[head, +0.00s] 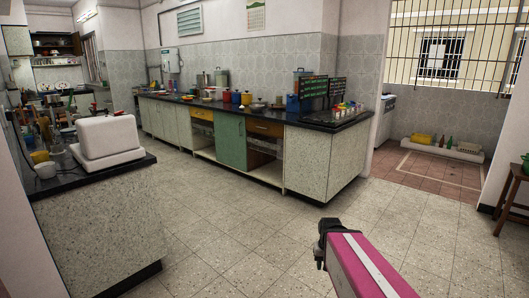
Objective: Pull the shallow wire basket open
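A long kitchen counter (231,151) with a black top stands across the room. It has two open bays below wooden drawer fronts, on either side of a green door. A faint grey wire-like shape (268,146) shows in the right bay, and a similar one (203,129) in the left bay. They are too small to tell which is the shallow wire basket or how far either is out. My gripper (321,252) is dark, at the end of my pink arm at lower middle, well apart from the counter. Its fingers are not clear and nothing is seen held.
Tiled floor (232,222) is clear between me and the counter. A nearer counter (98,220) with a white covered object (106,138) is on the left. A wooden stool (514,193) is at the right edge. Pots and jars crowd the long counter.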

